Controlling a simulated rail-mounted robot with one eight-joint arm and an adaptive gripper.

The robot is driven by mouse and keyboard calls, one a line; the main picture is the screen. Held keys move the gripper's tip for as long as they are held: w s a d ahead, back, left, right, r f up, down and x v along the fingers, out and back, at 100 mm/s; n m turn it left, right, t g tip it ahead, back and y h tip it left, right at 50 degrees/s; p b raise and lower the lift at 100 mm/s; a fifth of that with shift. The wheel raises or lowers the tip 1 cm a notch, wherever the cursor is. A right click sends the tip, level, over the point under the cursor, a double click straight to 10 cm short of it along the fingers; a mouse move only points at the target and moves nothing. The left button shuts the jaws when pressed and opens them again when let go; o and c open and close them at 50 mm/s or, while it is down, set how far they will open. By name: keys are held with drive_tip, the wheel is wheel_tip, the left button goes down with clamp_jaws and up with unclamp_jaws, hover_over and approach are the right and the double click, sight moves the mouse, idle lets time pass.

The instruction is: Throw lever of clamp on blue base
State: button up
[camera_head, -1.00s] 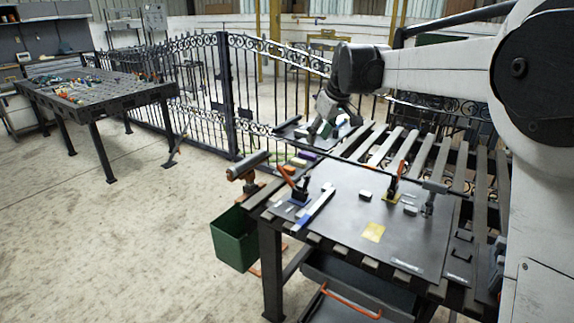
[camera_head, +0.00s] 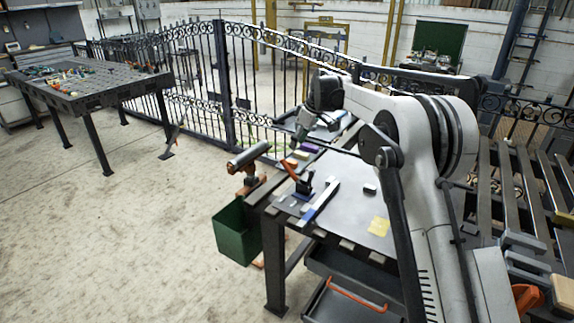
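The clamp (camera_head: 305,186) on the blue base stands near the left edge of the dark plate on the slatted table (camera_head: 272,232). Its orange lever (camera_head: 289,170) leans up and to the left. A bar with a blue end (camera_head: 318,202) lies just right of it. My gripper (camera_head: 298,134) hangs down beyond the clamp, over the far left part of the table and apart from the lever. It is small and dark here, so I cannot tell whether its fingers are open. The yellow-based clamp is hidden behind my arm.
An orange and grey tool (camera_head: 249,157) sticks out at the table's left edge, above a green bin (camera_head: 237,232). An iron gate (camera_head: 240,80) stands behind.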

sight(287, 164)
drive_tip(key=p+x, duration=0.1)
drive_tip(key=x, duration=1.1)
drive_tip(key=shift+w+a+f, duration=0.1)
drive_tip(key=shift+a+f, duration=0.1)
drive_tip(key=shift+f, duration=0.1)
drive_tip(key=shift+c, duration=0.2)
clamp_jaws()
